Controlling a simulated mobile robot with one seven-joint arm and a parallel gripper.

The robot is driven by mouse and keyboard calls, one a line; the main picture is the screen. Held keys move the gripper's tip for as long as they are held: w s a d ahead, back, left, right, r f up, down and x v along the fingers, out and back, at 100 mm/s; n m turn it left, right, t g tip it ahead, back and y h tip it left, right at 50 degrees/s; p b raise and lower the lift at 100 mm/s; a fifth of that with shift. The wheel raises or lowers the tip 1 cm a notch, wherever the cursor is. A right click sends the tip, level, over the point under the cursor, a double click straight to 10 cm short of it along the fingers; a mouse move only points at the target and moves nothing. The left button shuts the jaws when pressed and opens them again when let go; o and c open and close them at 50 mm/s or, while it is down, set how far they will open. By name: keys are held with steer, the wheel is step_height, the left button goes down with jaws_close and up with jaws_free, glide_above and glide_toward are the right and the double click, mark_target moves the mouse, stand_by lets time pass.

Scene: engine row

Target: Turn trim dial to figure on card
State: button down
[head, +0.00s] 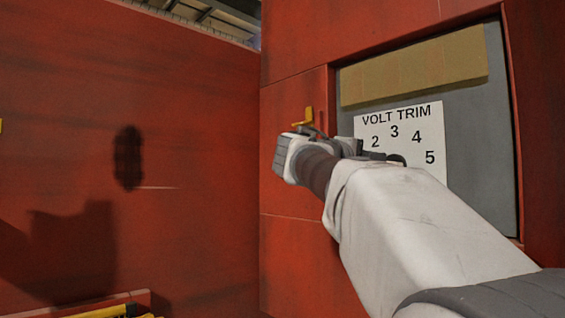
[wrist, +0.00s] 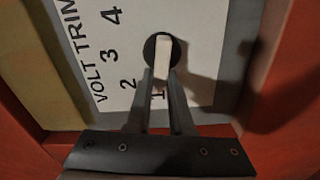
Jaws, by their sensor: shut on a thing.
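The white VOLT TRIM plate (head: 435,122) sits in a recess and shows the figures 2, 3, 4 and 5 in an arc in the head view. The plate (wrist: 205,18) appears turned sideways in the wrist view, with 1 to 4 visible. The trim dial has a dark round base (wrist: 149,47) and a pale bar-shaped grip (wrist: 163,52). My gripper (wrist: 160,75) is shut on this grip, one finger on each side, with the figure 1 just beyond it between the fingers. No separate card with a lone figure is readable.
A blank tan strip (head: 415,75) runs above the plate. Red panel walls (head: 295,245) frame the recess closely. A yellow handle (head: 305,118) sticks out left of it, close to my wrist. Another red wall (head: 70,130) stands at left, with yellow items (head: 105,312) low down.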

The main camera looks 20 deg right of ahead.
stand_by(0.4)
steer(key=c, duration=0.8)
jaws_free()
steer(key=b+v, duration=0.1)
steer(key=v, duration=1.6)
steer(key=shift+a+b, duration=0.2)
steer(key=shift+b, duration=0.2)
steer(key=shift+s+f, duration=0.1)
steer(key=shift+s, duration=0.05)
